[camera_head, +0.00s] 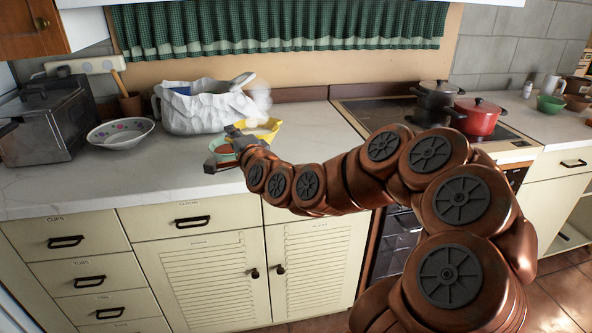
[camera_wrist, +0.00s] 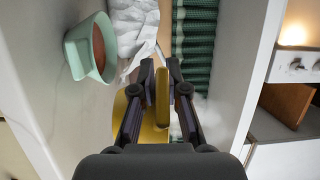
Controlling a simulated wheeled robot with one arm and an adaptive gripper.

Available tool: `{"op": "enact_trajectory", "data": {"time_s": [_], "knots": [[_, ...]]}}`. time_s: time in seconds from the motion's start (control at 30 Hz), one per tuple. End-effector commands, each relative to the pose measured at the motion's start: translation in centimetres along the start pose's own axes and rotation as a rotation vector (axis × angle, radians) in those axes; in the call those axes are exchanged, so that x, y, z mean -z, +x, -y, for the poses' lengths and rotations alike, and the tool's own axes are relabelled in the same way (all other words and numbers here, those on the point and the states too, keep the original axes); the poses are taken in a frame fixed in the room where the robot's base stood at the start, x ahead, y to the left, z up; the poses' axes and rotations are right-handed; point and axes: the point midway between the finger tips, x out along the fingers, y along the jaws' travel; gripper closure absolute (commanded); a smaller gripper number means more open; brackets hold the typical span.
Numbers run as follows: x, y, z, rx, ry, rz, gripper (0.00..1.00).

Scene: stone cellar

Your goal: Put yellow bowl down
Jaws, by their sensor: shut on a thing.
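The yellow bowl (camera_head: 269,127) is over the back part of the white counter (camera_head: 165,185), partly hidden behind my gripper (camera_head: 236,141). In the wrist view, my gripper (camera_wrist: 162,72) is shut on the rim of the yellow bowl (camera_wrist: 152,132). The bowl looks tilted on its side relative to that camera, and the fingers hide part of it. I cannot tell whether its base touches the counter.
A mint-green bowl (camera_wrist: 101,58) with brown inside stands close to my gripper. A crumpled white bag (camera_head: 195,112) stands behind, a patterned bowl (camera_head: 120,134) and metal box (camera_head: 45,120) left. Pots, including a red one (camera_head: 479,119), are on the stove. The counter's front is clear.

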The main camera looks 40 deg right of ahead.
Motion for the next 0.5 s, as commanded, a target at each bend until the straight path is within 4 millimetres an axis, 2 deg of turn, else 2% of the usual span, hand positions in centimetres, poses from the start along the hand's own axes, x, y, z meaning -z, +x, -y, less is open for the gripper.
{"op": "enact_trajectory", "data": {"time_s": [0.03, 0.1, 0.3, 0.5], "knots": [[0.7, -1.0, -1.8, 0.001, -0.008, -0.007, 1.00], [1.3, -2.0, -2.6, 0.000, -0.017, -0.013, 1.00], [2.5, -4.0, -3.9, 0.001, -0.040, -0.027, 1.00], [3.2, -4.2, -4.2, -0.001, -0.045, -0.031, 1.00]]}}
